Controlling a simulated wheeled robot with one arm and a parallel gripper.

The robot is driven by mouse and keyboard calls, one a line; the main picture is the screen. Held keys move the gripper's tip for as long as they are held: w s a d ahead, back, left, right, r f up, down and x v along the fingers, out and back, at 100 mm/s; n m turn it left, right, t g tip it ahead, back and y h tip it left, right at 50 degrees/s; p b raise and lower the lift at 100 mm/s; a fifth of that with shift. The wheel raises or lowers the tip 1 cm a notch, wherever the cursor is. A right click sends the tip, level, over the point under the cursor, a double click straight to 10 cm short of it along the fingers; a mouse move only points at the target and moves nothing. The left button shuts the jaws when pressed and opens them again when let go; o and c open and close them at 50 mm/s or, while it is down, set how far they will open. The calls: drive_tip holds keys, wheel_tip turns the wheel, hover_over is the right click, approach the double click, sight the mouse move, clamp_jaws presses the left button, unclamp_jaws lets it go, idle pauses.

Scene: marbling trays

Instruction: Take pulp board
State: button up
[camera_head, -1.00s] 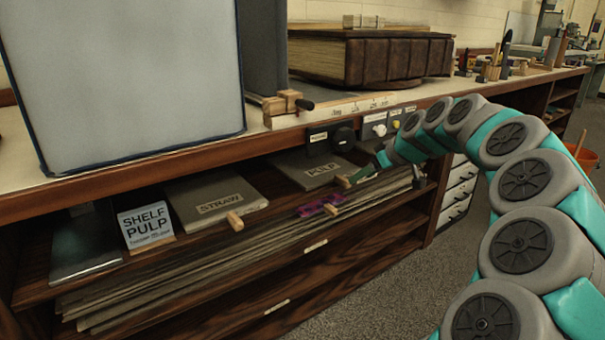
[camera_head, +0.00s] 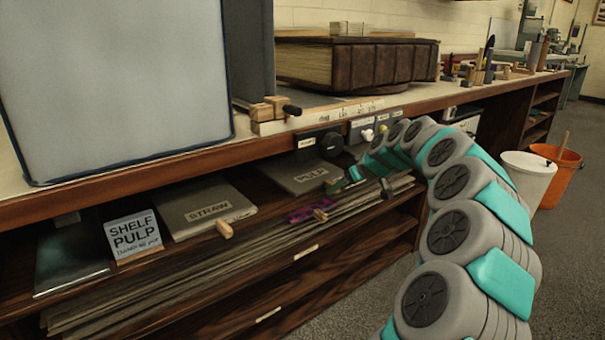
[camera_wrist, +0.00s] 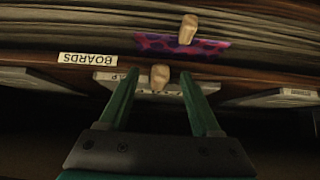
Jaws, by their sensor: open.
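The pulp board (camera_head: 301,173) is a flat grey-brown slab with a PULP label, lying on the upper shelf under the counter. A wooden tab (camera_head: 338,185) sticks out at its front. My gripper (camera_head: 350,181) is at that tab, in front of the board. In the wrist view, my gripper (camera_wrist: 160,74) is open, with one green finger on each side of the wooden tab (camera_wrist: 160,77). The PULP label there is partly hidden behind the tab and fingers. I cannot tell whether either finger touches the tab.
The straw board (camera_head: 205,205) and a SHELF PULP sign (camera_head: 132,236) are to the left on the shelf. A purple patterned piece (camera_head: 305,214) with a wooden tab lies at the stacked sheets (camera_head: 230,255) below. A white bin (camera_head: 527,178) and orange bucket (camera_head: 563,175) stand right.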

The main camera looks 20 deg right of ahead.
clamp_jaws()
idle(0.4)
drive_tip(key=shift+r, duration=0.1)
